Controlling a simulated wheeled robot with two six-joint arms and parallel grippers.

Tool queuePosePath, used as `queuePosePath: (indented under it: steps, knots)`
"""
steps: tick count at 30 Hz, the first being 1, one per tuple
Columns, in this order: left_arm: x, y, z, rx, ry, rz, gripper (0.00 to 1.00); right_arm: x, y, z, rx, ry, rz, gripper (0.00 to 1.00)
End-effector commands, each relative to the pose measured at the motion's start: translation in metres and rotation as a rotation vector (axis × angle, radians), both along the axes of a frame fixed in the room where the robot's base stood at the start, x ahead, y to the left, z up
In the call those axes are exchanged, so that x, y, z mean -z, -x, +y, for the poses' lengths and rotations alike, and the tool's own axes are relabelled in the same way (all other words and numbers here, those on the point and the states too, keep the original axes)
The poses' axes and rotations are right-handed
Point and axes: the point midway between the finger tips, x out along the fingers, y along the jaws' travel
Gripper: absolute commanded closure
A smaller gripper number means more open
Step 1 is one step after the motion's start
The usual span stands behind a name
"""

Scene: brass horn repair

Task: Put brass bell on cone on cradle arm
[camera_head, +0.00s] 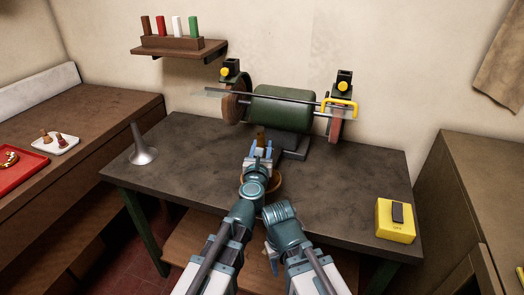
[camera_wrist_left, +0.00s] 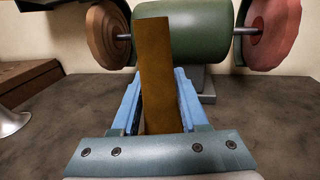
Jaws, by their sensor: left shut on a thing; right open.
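The brass bell shows as a narrow brown-gold piece (camera_wrist_left: 155,70) standing up between the blue fingers of my left gripper (camera_wrist_left: 160,100). In the head view my left gripper (camera_head: 261,153) is shut on it in front of the grinder, and a curved orange-brown rim (camera_head: 279,184) shows below, mostly hidden by the wrist. My right gripper (camera_head: 272,258) is low at the front; only a bit of blue shows, and it is open. A grey flared cone (camera_head: 141,150) stands upright on the table's left, with its edge also in the wrist view (camera_wrist_left: 10,122). I cannot make out a cradle arm.
A green bench grinder (camera_head: 283,108) stands at the back of the dark table (camera_head: 345,180). A yellow box (camera_head: 396,221) lies at the front right. A red tray (camera_head: 20,165) and a white tray (camera_head: 57,145) are on the left bench. Table on both sides of my arms is mostly clear.

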Motion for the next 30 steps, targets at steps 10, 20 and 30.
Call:
queuePosePath:
  steps: [10,20,30]
  knots:
    - [0.002,0.000,0.000,0.000,0.000,0.000,0.36,0.002,0.000,0.000,0.000,0.000,0.000,0.50]
    - [0.002,0.000,0.000,0.000,0.000,0.000,0.26,0.002,0.000,0.000,0.000,0.000,0.000,0.50]
    - [-0.001,0.013,0.008,0.000,0.000,0.000,0.26,-0.001,0.000,0.000,0.000,0.000,0.000,0.50]
